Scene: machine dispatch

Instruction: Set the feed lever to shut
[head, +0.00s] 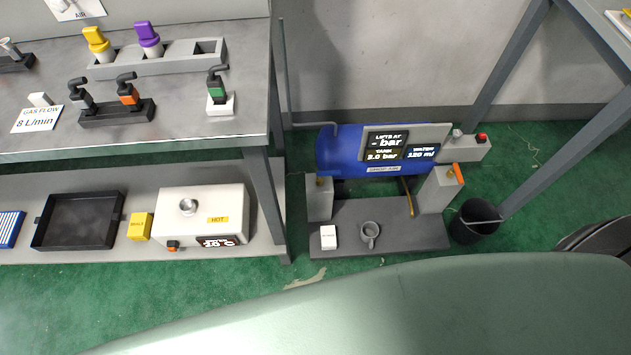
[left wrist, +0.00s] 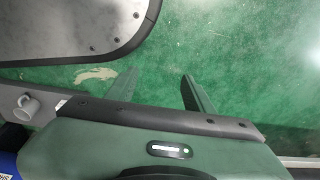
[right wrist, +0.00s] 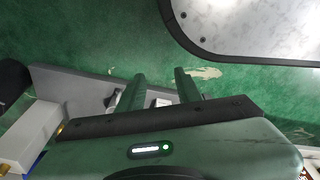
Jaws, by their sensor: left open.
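A blue tank (head: 341,150) stands low on a grey base plate (head: 400,237) in the head view, with a display panel on its front. An orange lever (head: 458,173) sits on the grey block (head: 439,190) at the tank's right; it looks like the feed lever, but I can read no label on it. Neither gripper shows in the head view. My left gripper (left wrist: 160,76) is open and empty above the green floor in the left wrist view. My right gripper (right wrist: 160,75) is open in the right wrist view, with nothing held between its fingers.
A grey mug (head: 370,234) and a white box (head: 328,237) stand on the base plate. A black bin (head: 475,222) is right of it. A workbench (head: 230,120) with valves and a lower shelf is at left. A red button (head: 482,137) tops the right bracket.

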